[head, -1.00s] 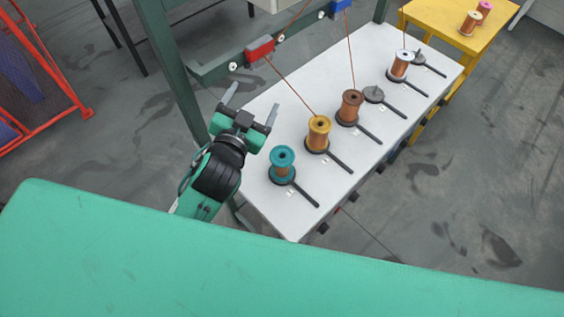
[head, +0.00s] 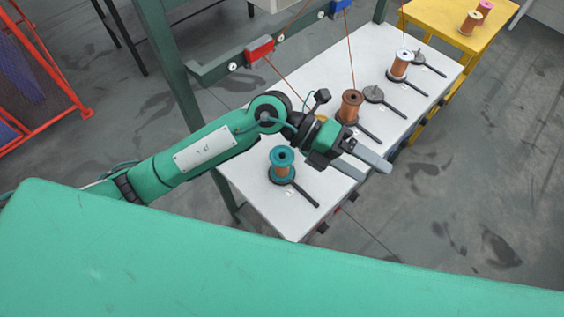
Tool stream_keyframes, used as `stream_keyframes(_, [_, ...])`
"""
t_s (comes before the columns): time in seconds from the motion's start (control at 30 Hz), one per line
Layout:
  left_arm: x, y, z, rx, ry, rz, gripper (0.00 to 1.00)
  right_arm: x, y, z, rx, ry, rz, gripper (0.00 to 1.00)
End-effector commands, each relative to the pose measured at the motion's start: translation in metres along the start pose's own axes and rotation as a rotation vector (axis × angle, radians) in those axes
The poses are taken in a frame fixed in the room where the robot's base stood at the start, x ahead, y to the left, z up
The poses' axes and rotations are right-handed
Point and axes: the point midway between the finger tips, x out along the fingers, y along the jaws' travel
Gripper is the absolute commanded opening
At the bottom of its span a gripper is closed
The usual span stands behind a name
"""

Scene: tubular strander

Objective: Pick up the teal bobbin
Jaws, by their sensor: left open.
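The teal bobbin (head: 282,163) stands upright on a dark holder with a handle at the near end of the white table (head: 262,208). It has teal flanges and copper-coloured winding. My left gripper (head: 372,172) is open, its two grey fingers pointing right over the table's right edge. It is to the right of the teal bobbin and apart from it, with nothing between the fingers. My left arm passes behind the bobbin in the picture and covers most of the yellow bobbin. My right gripper is not in view.
A brown bobbin (head: 350,106) stands just beyond my gripper. A white-topped bobbin (head: 400,66) and an empty dark holder (head: 374,95) are farther back. A red box (head: 260,48) hangs on the green frame (head: 166,62). A yellow table (head: 447,22) with more bobbins is at the back right.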

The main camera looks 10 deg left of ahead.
Motion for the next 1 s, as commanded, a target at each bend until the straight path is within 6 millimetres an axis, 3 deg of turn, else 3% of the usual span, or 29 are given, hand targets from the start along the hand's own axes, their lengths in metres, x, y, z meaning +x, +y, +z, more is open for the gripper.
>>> stream_keyframes(0.17, [-0.023,0.07,-0.004,0.049,0.154,0.426,0.81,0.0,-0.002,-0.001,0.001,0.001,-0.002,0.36])
stream_keyframes(0.3, [-0.065,0.117,0.003,0.043,0.223,0.761,0.81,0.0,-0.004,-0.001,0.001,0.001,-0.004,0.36])
stream_keyframes(0.43, [-0.107,0.142,0.011,0.018,0.25,1.014,0.81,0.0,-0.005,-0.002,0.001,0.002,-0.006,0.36])
stream_keyframes(0.6, [-0.143,0.155,0.018,-0.015,0.253,1.207,0.81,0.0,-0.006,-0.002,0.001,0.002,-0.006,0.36])
stream_keyframes(0.77, [-0.15,0.168,0.017,-0.031,0.256,1.258,0.81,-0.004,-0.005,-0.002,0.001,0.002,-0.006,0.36])
stream_keyframes(1.0, [-0.137,0.211,0.006,-0.032,0.258,1.256,0.81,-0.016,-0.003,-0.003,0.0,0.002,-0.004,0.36])
